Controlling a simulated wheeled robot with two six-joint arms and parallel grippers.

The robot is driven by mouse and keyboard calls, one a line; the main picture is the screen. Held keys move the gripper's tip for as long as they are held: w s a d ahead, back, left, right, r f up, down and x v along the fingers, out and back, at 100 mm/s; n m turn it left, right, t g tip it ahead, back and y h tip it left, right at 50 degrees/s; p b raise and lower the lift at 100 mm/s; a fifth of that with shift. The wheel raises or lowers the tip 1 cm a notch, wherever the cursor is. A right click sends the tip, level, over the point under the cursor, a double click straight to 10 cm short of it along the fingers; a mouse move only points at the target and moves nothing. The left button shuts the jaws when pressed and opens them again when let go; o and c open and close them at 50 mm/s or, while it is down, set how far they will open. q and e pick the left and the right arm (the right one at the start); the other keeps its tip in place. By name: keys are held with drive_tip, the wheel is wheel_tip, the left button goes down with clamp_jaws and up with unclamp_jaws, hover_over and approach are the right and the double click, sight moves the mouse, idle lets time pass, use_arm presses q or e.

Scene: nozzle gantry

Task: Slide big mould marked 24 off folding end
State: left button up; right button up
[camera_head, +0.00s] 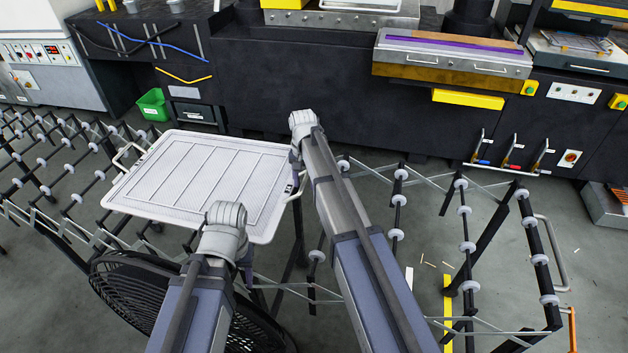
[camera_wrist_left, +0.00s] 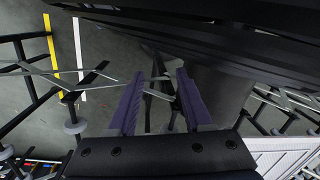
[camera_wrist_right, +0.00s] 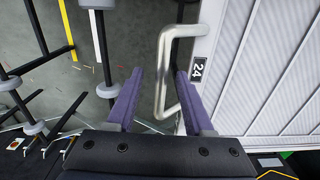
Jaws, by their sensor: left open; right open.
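The big mould (camera_head: 205,178) is a flat white ribbed tray lying on the roller conveyor, left of centre in the head view. Its 24 label (camera_wrist_right: 197,70) shows in the right wrist view, beside a metal bar handle (camera_wrist_right: 163,75). My right gripper (camera_wrist_right: 155,85) is open, with the handle between its two purple fingers; I cannot tell whether they touch it. In the head view my right arm reaches the mould's right edge. My left gripper (camera_wrist_left: 158,90) is open and empty near the mould's front edge, facing conveyor legs and the fan. The mould's underside is hidden.
The roller conveyor (camera_head: 467,247) continues right of the mould, with gaps between its rollers. A black fan (camera_head: 125,290) stands at the front below the mould. A dark machine (camera_head: 300,75) runs along the back. A green bin (camera_head: 153,105) stands behind the mould.

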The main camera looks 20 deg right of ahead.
drive_tip(key=shift+r+p, duration=0.2)
drive_tip(key=shift+p, duration=0.2)
drive_tip(key=shift+a+r+p, duration=0.15)
drive_tip(key=shift+r+p, duration=0.2)
drive_tip(key=shift+p, duration=0.05)
wheel_tip(320, 180, up, 7)
drive_tip(key=p, duration=0.7)
drive_tip(key=shift+w+f, duration=0.1)
drive_tip(key=shift+f, duration=0.05)
use_arm(q)
wheel_tip(320, 180, up, 8)
drive_tip(key=a, duration=0.3)
drive_tip(key=shift+w+m, duration=0.3)
drive_tip(key=shift+w, duration=0.1)
drive_tip(key=shift+w+d+f, duration=0.1)
drive_tip(key=shift+d, duration=0.05)
use_arm(e)
drive_tip(key=shift+d, duration=0.2)
